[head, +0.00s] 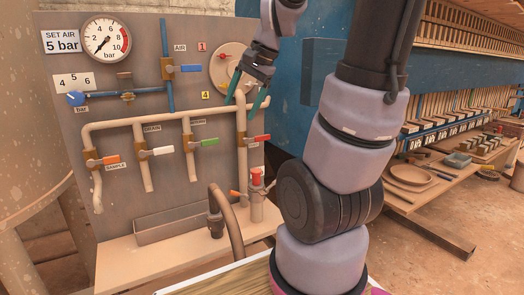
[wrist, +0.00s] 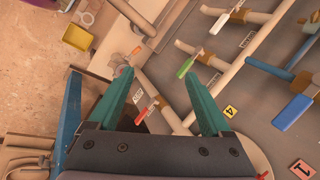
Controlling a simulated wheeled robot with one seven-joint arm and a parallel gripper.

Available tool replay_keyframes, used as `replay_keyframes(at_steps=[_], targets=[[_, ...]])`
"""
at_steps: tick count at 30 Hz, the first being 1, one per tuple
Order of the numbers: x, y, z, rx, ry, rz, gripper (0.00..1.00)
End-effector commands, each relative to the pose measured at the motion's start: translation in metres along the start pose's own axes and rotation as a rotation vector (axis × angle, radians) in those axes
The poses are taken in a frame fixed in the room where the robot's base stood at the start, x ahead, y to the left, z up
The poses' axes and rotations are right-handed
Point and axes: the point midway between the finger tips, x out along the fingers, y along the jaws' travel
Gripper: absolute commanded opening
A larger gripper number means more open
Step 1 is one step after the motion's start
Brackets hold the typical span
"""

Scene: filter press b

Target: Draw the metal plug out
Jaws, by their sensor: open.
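I cannot single out a metal plug with certainty in either view. A metal cylinder with a red top (head: 256,190) stands upright on the bench ledge below the red-handled valve. A dark fitting (head: 215,224) sits at the end of a curved hose on the same ledge. My gripper (head: 239,111) is open and empty in front of the panel's right side, near the vertical pipe and above the red valve handle (head: 262,138). In the wrist view my gripper (wrist: 157,68) shows two teal fingers spread apart, with the red handle (wrist: 147,110) seen between them.
The grey panel (head: 150,190) carries pipes, a gauge (head: 106,39), a blue air valve handle (head: 191,68) and orange, white and green handles. A round cream disc (head: 233,58) is behind my gripper. A side table with dishes (head: 410,175) stands at right.

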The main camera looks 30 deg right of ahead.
Motion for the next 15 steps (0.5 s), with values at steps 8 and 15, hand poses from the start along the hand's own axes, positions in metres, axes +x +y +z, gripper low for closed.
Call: replay_keyframes(at_steps=[8,15], targets=[[0.062,0.017,-0.066,0.391,-0.099,0.089,0.82],[0.132,0.059,-0.129,0.796,-0.146,0.191,0.82]])
